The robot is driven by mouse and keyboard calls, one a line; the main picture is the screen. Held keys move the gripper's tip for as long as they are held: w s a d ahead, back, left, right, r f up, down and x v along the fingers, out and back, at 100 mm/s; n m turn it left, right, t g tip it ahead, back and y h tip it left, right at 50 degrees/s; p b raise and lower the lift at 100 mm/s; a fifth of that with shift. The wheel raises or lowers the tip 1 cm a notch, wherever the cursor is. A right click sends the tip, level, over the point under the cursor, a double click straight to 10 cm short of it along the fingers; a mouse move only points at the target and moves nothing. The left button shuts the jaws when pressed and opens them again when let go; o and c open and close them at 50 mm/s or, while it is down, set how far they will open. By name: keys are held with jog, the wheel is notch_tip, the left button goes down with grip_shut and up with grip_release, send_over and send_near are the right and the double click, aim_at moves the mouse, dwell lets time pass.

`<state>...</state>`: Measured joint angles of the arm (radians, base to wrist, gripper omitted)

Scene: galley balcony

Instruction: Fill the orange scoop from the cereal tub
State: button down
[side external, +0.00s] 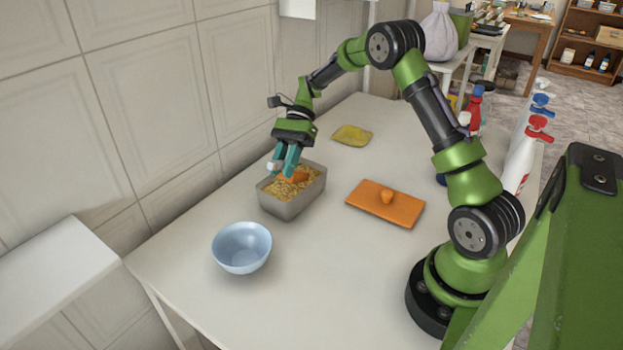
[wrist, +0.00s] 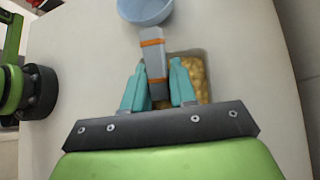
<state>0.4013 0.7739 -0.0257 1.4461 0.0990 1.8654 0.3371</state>
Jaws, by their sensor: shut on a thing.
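My gripper (side external: 284,164) points down over the grey cereal tub (side external: 291,207), its teal fingers shut on the orange scoop (side external: 300,175). The scoop's orange part is low at the tub's opening, against the yellowish cereal (side external: 283,189); how deep it sits I cannot tell. In the wrist view the scoop's grey handle with orange bands (wrist: 153,52) lies between the fingertips (wrist: 157,74). The cereal (wrist: 196,72) shows beside the right finger. The scoop's bowl is hidden there, so its load cannot be seen.
A light blue bowl (side external: 241,247) stands left of the tub, nearer the camera. A yellow cloth (side external: 352,135) lies behind. Spray bottles (side external: 525,150) stand at the far right. The tiled wall is close behind the tub.

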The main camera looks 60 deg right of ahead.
dwell(0.4)
jog(key=shift+r+h, duration=1.3)
jog(key=shift+r, duration=0.95)
jog(key=shift+a+r+m+h, duration=0.1)
jog(key=shift+a+r+h, duration=0.35)
jog(key=shift+r, duration=0.45)
jog(key=shift+a+r+m+h, duration=0.1)
jog(key=shift+a+r+h, duration=0.25)
jog(key=shift+a+r, duration=0.35)
jog(key=shift+a+r+m+h, duration=0.1)
jog(key=shift+a+r+h, duration=0.3)
jog(key=shift+r, duration=0.65)
